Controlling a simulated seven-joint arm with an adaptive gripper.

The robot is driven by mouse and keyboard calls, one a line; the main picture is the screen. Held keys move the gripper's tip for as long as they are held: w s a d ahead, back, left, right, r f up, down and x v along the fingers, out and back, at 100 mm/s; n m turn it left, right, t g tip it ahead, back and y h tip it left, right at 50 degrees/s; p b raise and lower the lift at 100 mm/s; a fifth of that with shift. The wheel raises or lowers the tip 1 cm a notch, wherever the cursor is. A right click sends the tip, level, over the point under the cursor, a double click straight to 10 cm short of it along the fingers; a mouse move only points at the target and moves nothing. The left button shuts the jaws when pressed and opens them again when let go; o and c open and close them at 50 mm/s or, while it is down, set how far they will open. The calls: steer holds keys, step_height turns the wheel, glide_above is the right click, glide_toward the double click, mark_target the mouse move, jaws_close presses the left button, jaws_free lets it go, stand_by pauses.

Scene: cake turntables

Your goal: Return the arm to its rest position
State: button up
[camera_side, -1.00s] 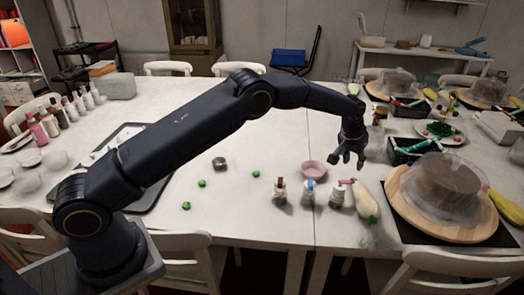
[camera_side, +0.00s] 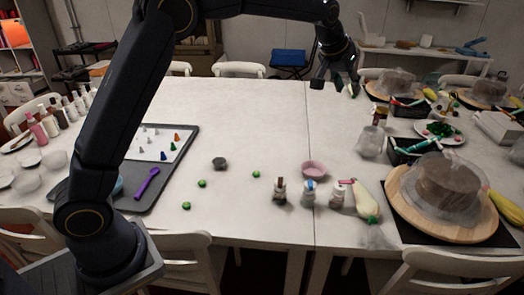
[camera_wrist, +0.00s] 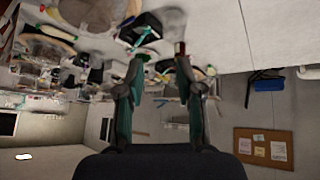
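My gripper (camera_side: 335,87) is raised over the far part of the white table, near the upper middle of the side view. In the wrist view my gripper (camera_wrist: 160,65) shows two fingers spread apart with nothing between them. My arm is bent high, with its upper part running past the top edge of the side view. The gripper is well clear of the bottles and the cakes.
A covered cake (camera_side: 447,184) stands on a wooden turntable (camera_side: 408,216) at right. Small bottles (camera_side: 308,193) and a pink bowl (camera_side: 314,169) stand mid-table. A dark tray (camera_side: 184,163) with a purple spoon (camera_side: 147,183) lies left. The far middle table is mostly clear.

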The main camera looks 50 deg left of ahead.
steer(key=s+a+r, duration=0.2)
steer(key=s+r, duration=0.6)
steer(key=s, duration=0.1)
steer(key=s+a+r+t, duration=0.1)
steer(key=s+a+r, duration=0.15)
steer(key=s, duration=1.35)
steer(key=s+f+m+g, duration=0.2)
steer(key=s+f, duration=1.1)
steer(key=s, duration=0.3)
steer(key=shift+d+f+g, duration=0.25)
steer(key=shift+d+g, duration=0.05)
steer(key=shift+d, duration=0.1)
steer(key=shift+c, duration=0.2)
